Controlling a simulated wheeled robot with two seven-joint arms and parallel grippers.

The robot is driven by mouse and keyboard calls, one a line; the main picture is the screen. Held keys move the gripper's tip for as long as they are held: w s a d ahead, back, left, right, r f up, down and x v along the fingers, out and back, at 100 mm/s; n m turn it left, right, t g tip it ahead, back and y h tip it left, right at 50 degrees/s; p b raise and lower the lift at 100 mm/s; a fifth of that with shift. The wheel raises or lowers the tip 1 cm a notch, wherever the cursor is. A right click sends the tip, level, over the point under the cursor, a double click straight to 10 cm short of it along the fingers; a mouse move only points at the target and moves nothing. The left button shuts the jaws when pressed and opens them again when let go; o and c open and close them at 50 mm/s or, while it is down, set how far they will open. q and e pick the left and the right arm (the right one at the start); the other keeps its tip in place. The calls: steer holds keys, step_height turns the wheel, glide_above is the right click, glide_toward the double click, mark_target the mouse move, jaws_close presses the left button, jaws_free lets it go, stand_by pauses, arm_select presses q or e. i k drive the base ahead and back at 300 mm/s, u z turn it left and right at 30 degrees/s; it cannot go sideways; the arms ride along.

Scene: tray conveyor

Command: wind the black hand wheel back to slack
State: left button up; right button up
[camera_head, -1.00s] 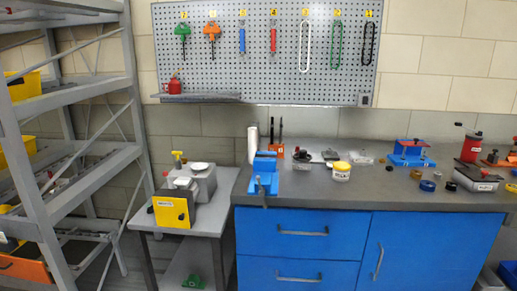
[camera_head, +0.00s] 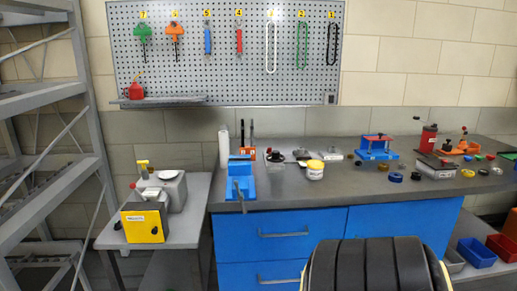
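I cannot make out the black hand wheel for certain in the head view. A large black ribbed shape with thin yellow edges (camera_head: 378,266) rises from the bottom edge, right of centre; I cannot tell what it is. Neither of my grippers is in view.
A workbench with blue drawers (camera_head: 282,220) carries a blue vise (camera_head: 240,182), a white tub (camera_head: 315,171) and small tools. A low grey table at left holds a yellow box (camera_head: 143,223). Grey shelving (camera_head: 92,130) stands far left. A pegboard (camera_head: 180,70) hangs behind.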

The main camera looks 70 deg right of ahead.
mark_target(276, 154)
steer(key=i, duration=1.05)
steer(key=z, duration=2.1)
